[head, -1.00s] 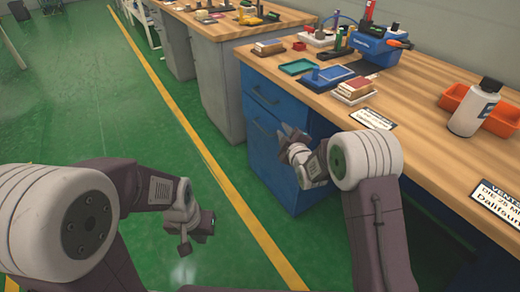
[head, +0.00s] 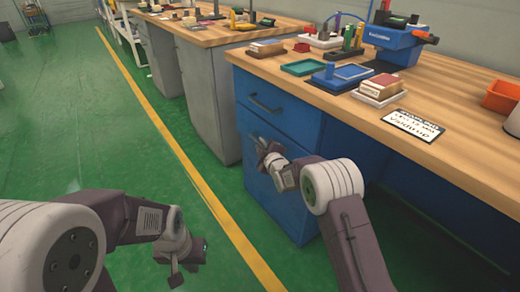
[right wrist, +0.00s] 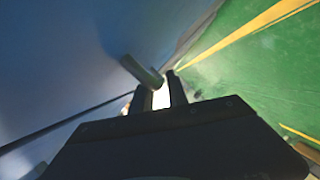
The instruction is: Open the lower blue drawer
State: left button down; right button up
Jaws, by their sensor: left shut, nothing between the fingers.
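The blue cabinet under the bench has an upper drawer (head: 290,118) with a dark bar handle (head: 265,104). The lower blue drawer (head: 299,205) is below it; both drawers look shut. My right gripper (head: 259,146) is at the upper part of the lower drawer's front, and it hides that drawer's handle in the head view. In the right wrist view, my right gripper (right wrist: 158,91) has its two fingers apart. A grey handle bar (right wrist: 142,72) is at the fingertips, near the left finger; contact is unclear. My left gripper (head: 186,266) is shut and empty over the floor.
The wooden bench top (head: 450,98) holds a green tray (head: 303,67), a blue tool (head: 400,45), an orange bin (head: 502,96) and a label plate (head: 413,126). A grey cabinet (head: 208,95) stands behind. Green floor (head: 70,130) left of the blue cabinet is clear.

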jog(key=shift+x, duration=0.8)
grip_shut()
jog(key=shift+f, duration=0.1)
dwell(0.8)
